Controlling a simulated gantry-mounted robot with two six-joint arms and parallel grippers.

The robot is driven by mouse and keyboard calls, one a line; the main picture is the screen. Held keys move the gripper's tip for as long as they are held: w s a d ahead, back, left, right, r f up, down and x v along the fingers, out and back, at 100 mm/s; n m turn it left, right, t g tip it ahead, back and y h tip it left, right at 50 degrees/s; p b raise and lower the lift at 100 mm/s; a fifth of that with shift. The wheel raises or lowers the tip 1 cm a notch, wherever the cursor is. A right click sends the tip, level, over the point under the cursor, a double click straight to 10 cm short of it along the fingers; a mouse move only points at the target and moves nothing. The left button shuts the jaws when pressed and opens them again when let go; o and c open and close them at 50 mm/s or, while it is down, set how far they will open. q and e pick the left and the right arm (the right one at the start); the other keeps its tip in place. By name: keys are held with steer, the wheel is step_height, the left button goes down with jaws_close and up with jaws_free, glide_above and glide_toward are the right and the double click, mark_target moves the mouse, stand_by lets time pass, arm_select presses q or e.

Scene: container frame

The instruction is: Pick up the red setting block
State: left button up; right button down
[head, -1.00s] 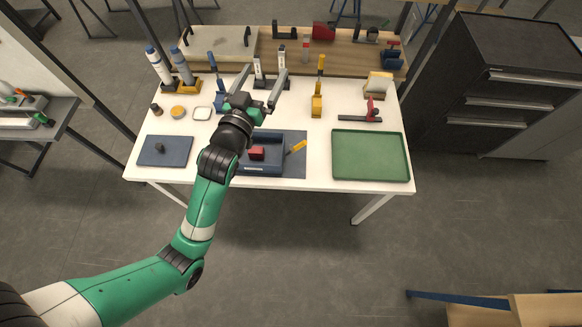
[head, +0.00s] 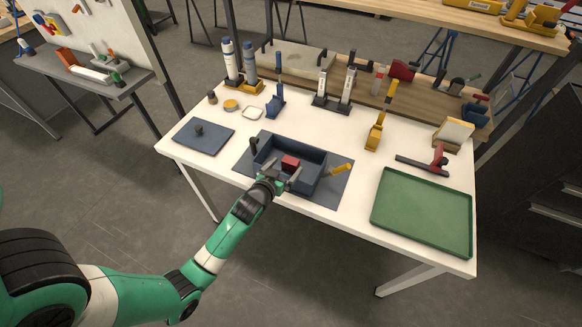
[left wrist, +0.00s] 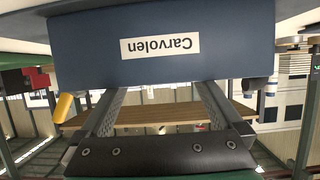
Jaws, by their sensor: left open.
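The red setting block (head: 290,161) lies inside the open blue box (head: 313,169) on the table. My left gripper (head: 282,175) is open and empty at the box's front side, close to the block, with its fingers pointing toward the box. In the left wrist view the box's front wall (left wrist: 90,55) with its upside-down "Carvolen" label fills the upper middle, just ahead of the open left gripper (left wrist: 158,92). The block cannot be made out there. I cannot tell whether the fingers touch the box. My right gripper is not in view.
The box stands on a dark mat (head: 325,198). A yellow-handled tool (head: 341,169) is at its right and a dark upright piece (head: 254,146) at its left. A green tray (head: 425,210) lies right, a blue-grey plate (head: 203,136) left. Tools and holders stand behind.

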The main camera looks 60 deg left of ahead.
mark_target(291, 159)
arm_select(q)
steer(key=b+x, duration=0.1)
steer(key=x, duration=0.2)
steer(key=b+x, duration=0.1)
steer(key=x, duration=0.2)
steer(key=shift+s+f, duration=0.25)
steer(key=shift+f, duration=0.05)
steer(key=c, duration=1.5)
steer(key=shift+r, duration=0.1)
steer(key=shift+r, duration=0.3)
steer(key=r+p, duration=0.1)
steer(key=r, duration=0.1)
steer(key=s+r+p, duration=0.1)
steer(key=r+p, duration=0.1)
steer(key=r, duration=0.1)
steer(key=shift+s+d, duration=0.1)
steer(key=shift+d, duration=0.1)
steer(key=s+d+r+p, duration=0.1)
steer(key=s+r, duration=0.1)
steer(key=s, duration=0.2)
steer(key=s+d+r+p, duration=0.1)
steer(key=s+r+p, duration=0.1)
steer(key=s+r, duration=0.1)
steer(key=s+d+r+p, duration=0.1)
steer(key=s+r+p, duration=0.1)
steer(key=s, duration=0.3)
steer(key=shift+s+d+r, duration=0.1)
steer(key=shift+d+r, duration=0.2)
steer(key=shift+d, duration=0.1)
